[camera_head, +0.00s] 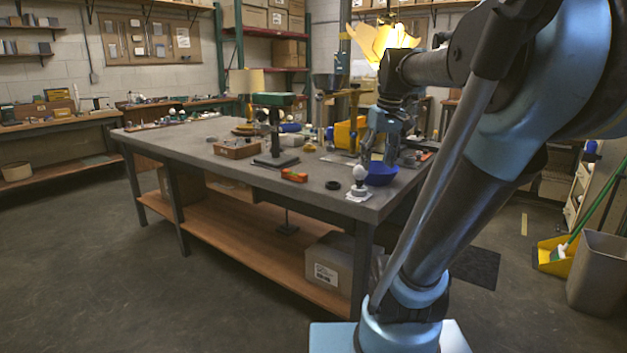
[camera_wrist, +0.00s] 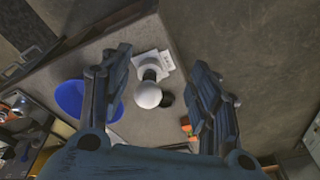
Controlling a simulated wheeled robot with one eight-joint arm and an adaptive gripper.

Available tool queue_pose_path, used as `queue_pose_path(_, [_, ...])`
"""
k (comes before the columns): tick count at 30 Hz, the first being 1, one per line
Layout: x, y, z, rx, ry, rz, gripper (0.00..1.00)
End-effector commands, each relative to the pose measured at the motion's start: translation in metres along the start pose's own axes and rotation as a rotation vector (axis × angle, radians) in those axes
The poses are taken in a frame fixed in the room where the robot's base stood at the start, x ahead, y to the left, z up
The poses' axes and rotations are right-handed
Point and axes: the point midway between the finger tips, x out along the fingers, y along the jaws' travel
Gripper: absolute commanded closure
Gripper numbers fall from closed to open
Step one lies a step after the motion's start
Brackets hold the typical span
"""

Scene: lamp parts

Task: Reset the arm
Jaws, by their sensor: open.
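My gripper (camera_head: 380,150) hangs at the near right corner of the grey workbench (camera_head: 215,152), above the bulb and the blue bowl. Its fingers are spread apart with nothing between them, as the wrist view also shows (camera_wrist: 162,58). A white round bulb (camera_head: 360,173) stands upright on a small white card on the bench. In the wrist view the bulb (camera_wrist: 148,95) appears below and between the fingers, apart from them. The blue bowl (camera_head: 382,176) sits just right of the bulb; it also shows in the wrist view (camera_wrist: 70,99), partly behind a finger.
A black ring (camera_head: 333,185) and an orange item (camera_head: 294,176) lie left of the bulb. The bench's front left is clear. A grey waste bin (camera_head: 597,275) stands at right.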

Motion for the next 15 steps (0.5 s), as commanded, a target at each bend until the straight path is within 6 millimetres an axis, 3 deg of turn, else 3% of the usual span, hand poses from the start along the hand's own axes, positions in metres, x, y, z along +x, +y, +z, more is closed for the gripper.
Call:
queue_pose_path(3, [0.038,-0.009,0.041,0.053,-0.001,0.018,0.44])
queue_pose_path(15, [0.162,-0.030,0.160,0.228,0.005,0.075,0.44])
